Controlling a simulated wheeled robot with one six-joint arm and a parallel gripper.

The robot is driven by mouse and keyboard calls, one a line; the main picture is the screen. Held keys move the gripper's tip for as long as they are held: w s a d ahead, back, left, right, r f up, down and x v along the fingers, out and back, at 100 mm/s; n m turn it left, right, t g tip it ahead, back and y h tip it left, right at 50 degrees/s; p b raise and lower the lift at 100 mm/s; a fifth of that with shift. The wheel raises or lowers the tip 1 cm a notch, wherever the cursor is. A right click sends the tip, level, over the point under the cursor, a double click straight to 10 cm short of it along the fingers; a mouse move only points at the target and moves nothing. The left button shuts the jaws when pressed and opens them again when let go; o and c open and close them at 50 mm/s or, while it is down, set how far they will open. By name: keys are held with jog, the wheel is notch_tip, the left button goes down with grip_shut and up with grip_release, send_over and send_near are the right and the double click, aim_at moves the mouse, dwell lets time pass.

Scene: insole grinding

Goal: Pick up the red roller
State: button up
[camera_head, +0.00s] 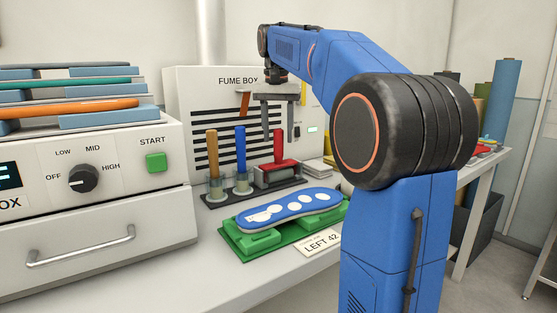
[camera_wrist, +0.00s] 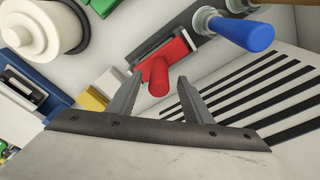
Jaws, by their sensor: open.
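The red roller stands in a dark holder at the right end of a rack, its red handle (camera_head: 278,147) pointing up in the head view. In the wrist view its handle (camera_wrist: 158,78) points toward the camera, and the red frame lies behind it. My gripper (camera_head: 278,132) is open and points down just above the roller. In the wrist view the handle end appears between the two fingertips of my gripper (camera_wrist: 158,83). I cannot tell whether either finger touches it.
An orange-handled tool (camera_head: 212,145) and a blue-handled tool (camera_head: 240,148) stand left of the roller in the rack (camera_head: 215,200). The fume box (camera_head: 200,85) stands close behind. A blue insole (camera_head: 290,208) rests on a green fixture (camera_head: 245,242) in front.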

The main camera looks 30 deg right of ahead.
aim_at(279, 148)
jog(key=shift+w+d+f, duration=0.1)
jog(key=shift+d+f, duration=0.05)
jog(key=shift+f, duration=1.2)
jog(key=shift+w+d+f, duration=0.1)
jog(key=shift+d+f, duration=0.05)
jog(key=shift+f, duration=1.15)
jog(key=c, duration=1.2)
